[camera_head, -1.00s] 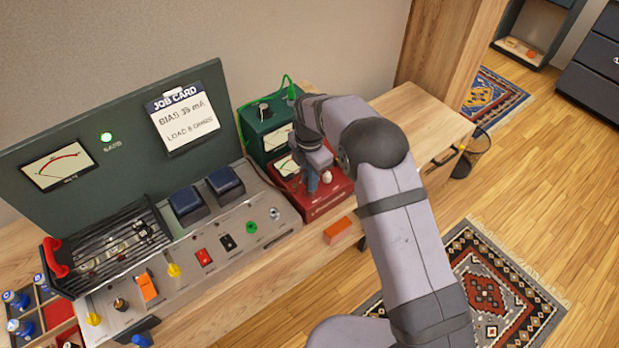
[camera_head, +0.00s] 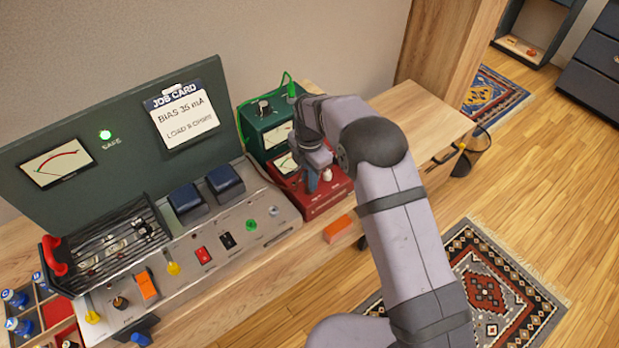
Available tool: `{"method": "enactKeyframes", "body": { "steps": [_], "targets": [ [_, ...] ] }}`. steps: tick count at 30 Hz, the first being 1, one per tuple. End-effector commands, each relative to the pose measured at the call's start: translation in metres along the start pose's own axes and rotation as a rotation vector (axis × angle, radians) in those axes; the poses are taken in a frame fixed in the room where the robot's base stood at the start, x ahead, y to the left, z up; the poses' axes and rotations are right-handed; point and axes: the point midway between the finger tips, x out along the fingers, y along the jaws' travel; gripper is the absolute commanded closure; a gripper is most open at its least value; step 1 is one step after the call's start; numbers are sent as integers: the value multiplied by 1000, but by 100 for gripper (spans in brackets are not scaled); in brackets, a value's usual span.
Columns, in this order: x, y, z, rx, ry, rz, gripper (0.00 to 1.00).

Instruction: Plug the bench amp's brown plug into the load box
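A small dark brown plug-like piece (camera_head: 120,303) stands upright at the front left of the bench amp's panel (camera_head: 212,240); I cannot tell for sure that it is the brown plug. A red box (camera_head: 322,204) with a meter stands at the panel's right end. A green box (camera_head: 270,128) with a meter and a green cable stands behind it. No label shows which is the load box. My gripper (camera_head: 318,183) points down over the red box, close to its top. Its fingertips are small and partly merged with the box's knobs, so its opening and any held thing are unclear.
An orange block (camera_head: 338,229) lies at the bench's front edge. A caged chassis (camera_head: 110,245) and the tall back panel (camera_head: 95,135) with a job card (camera_head: 183,112) stand behind the panel. Bare wood (camera_head: 425,120) lies right.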

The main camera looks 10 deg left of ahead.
Motion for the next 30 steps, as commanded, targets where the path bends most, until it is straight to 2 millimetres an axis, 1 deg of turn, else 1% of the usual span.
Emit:
{"method": "enactKeyframes", "body": {
  "steps": [1,2,3,14,17,27,30],
  "targets": [
    [0,0,0,0,0,-1,74],
    [0,0,0,0,0,-1,67],
    [0,0,0,0,0,-1,62],
    [-2,0,0,0,0,1,62],
    [-9,1,0,0,-1,3,62],
    [-54,1,0,0,-1,4,62],
    [-64,1,0,0,-1,2,62]
  ]
}}
